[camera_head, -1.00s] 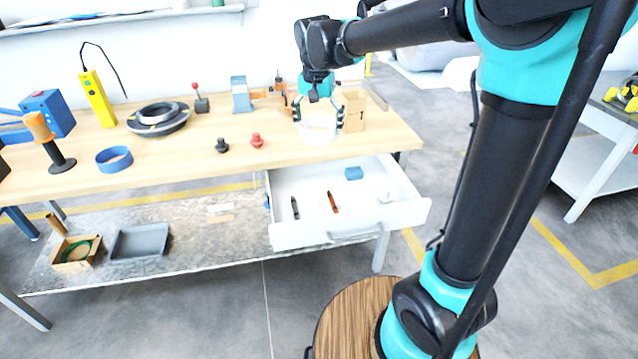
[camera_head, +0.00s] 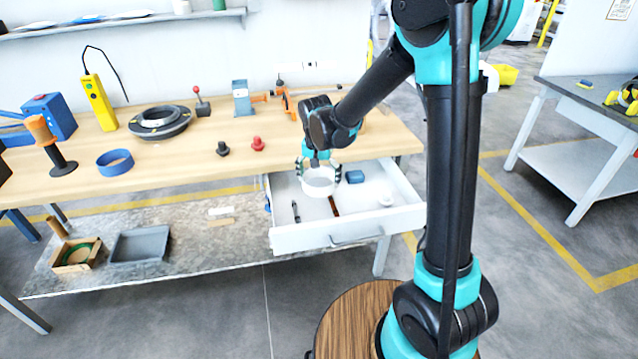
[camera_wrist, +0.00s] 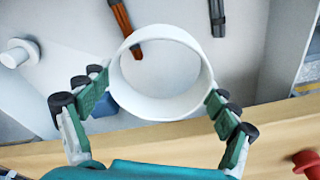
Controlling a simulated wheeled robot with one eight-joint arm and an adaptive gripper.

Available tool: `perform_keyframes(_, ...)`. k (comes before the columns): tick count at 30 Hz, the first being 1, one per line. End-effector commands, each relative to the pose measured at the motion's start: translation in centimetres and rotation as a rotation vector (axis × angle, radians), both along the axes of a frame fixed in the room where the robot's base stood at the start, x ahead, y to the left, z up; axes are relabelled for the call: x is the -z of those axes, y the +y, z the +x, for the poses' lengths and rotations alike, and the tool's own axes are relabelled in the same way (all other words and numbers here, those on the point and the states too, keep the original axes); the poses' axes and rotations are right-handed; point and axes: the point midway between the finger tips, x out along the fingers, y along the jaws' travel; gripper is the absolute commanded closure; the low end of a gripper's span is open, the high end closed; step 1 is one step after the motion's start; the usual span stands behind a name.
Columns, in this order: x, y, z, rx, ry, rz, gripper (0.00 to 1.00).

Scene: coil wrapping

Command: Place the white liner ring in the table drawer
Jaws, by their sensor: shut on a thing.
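The white liner ring (camera_head: 319,183) is in my gripper, over the open table drawer (camera_head: 290,236). In the wrist view the ring (camera_wrist: 125,102) sits between the two green fingers of my gripper (camera_wrist: 158,100), which touch its outer sides. My gripper (camera_head: 318,171) points down in the head view. The drawer is pulled out under the workbench. The drawer floor shows below the ring, and whether the ring touches it is hard to tell.
In the drawer lie a blue block (camera_head: 355,177), a dark slim tool (camera_head: 295,211), a brown-handled tool (camera_head: 334,206) and a small white round piece (camera_head: 386,199). The table edge (camera_wrist: 270,123) is close beside my gripper. A red knob (camera_head: 258,143) stands on the table.

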Motion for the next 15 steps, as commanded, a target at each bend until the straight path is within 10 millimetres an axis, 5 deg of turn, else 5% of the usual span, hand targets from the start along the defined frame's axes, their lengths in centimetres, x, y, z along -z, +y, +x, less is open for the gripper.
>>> perform_keyframes(4, 1.6, 0.0, 0.0, 0.0, 0.0, 0.0, 0.41)
perform_keyframes(15, 1.9, 0.0, 0.0, 0.0, 0.0, 0.0, 0.41)
